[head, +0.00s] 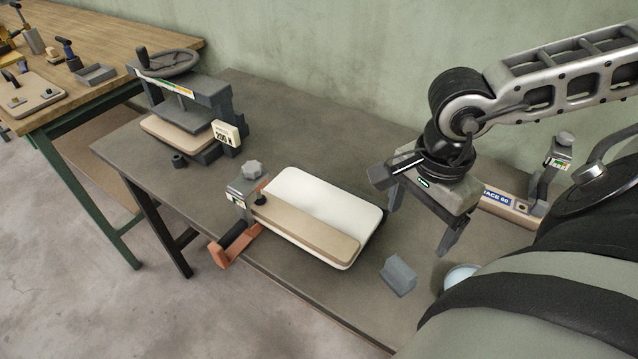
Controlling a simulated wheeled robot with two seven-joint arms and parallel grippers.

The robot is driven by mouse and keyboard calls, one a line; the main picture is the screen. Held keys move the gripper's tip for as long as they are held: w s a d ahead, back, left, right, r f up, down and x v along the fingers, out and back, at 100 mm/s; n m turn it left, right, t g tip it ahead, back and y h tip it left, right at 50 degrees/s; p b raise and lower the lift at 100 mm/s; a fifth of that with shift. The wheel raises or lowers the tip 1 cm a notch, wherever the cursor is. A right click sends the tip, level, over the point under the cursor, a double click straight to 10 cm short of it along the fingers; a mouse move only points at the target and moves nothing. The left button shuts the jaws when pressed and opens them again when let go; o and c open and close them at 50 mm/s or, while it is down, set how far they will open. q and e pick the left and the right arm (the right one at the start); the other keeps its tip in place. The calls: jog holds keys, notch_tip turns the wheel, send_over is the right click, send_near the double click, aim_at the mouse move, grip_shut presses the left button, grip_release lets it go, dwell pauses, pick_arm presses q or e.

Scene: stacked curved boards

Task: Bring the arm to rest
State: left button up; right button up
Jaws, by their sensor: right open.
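My right gripper (420,222) is open and empty. It hangs above the right part of the grey table (290,112), with its fingers spread wide and pointing down. Its arm comes in from the upper right. The gripper is to the right of a white curved board (308,193) and apart from it. A tan strip (305,228) lies along the near side of that board. A clamp with a grey knob (247,183) and an orange handle (230,246) sits at the board's left end. My left gripper is not in view.
A press (190,110) with a handwheel stands at the table's left end, with a tan board in it. A small grey block (398,275) lies below the gripper. A labelled bar clamp (508,206) is behind the gripper. A wooden bench (95,45) holds tools at left.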

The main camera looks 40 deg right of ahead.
aim_at(402, 267)
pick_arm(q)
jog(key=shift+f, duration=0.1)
pick_arm(e)
jog(key=shift+f, duration=0.1)
notch_tip(402, 267, down, 16)
jog(key=b, duration=1.6)
jog(key=shift+f, duration=0.1)
jog(key=shift+r, duration=0.2)
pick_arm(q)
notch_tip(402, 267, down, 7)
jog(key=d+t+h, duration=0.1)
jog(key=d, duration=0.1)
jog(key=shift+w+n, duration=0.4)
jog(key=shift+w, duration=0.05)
pick_arm(e)
jog(key=shift+r, duration=0.1)
